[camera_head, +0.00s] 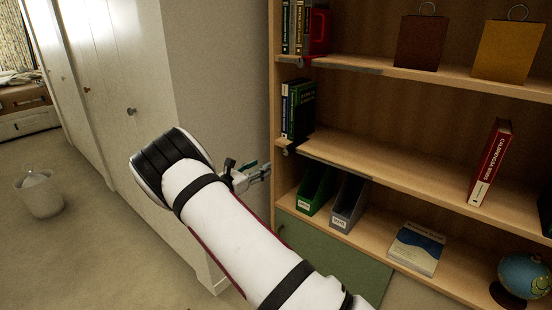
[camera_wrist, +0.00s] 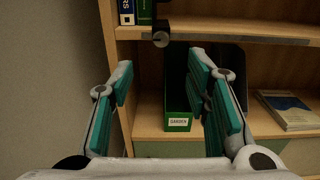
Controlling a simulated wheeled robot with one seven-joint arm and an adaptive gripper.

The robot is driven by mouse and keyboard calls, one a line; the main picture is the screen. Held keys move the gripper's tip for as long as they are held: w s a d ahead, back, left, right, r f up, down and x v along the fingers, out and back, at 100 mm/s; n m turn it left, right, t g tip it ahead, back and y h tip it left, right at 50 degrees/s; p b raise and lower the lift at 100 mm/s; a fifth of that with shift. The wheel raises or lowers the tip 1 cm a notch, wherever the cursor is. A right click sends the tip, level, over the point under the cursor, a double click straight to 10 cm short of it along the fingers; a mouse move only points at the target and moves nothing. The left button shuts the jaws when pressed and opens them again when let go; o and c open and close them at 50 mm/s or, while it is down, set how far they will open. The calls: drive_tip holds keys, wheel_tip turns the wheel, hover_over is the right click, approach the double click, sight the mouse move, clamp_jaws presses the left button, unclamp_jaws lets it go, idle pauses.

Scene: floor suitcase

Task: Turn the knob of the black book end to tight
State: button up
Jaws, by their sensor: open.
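A small round dark knob (camera_wrist: 161,39) sits under the front edge of the middle shelf, below a dark upright part beside the books; I take it as the black book end's knob. It also shows in the head view (camera_head: 287,150), at the shelf's left end. The book end is mostly hidden, and I cannot tell how tight the knob is. My gripper (camera_head: 258,172) is in front of the shelf, left of and below the knob. In the wrist view my gripper (camera_wrist: 162,82) is open and empty, its teal-padded fingers apart, with the knob beyond and above them.
Books (camera_head: 299,108) stand at the middle shelf's left end. A red book end (camera_head: 318,32) is on the shelf above. Green (camera_head: 316,187) and grey (camera_head: 348,200) file holders stand below. A white cabinet (camera_head: 130,85) and wall are close on the left.

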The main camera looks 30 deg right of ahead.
sight(285, 152)
drive_tip(key=b+x, duration=0.2)
drive_tip(key=x, duration=1.1)
drive_tip(key=shift+d, duration=0.1)
clamp_jaws()
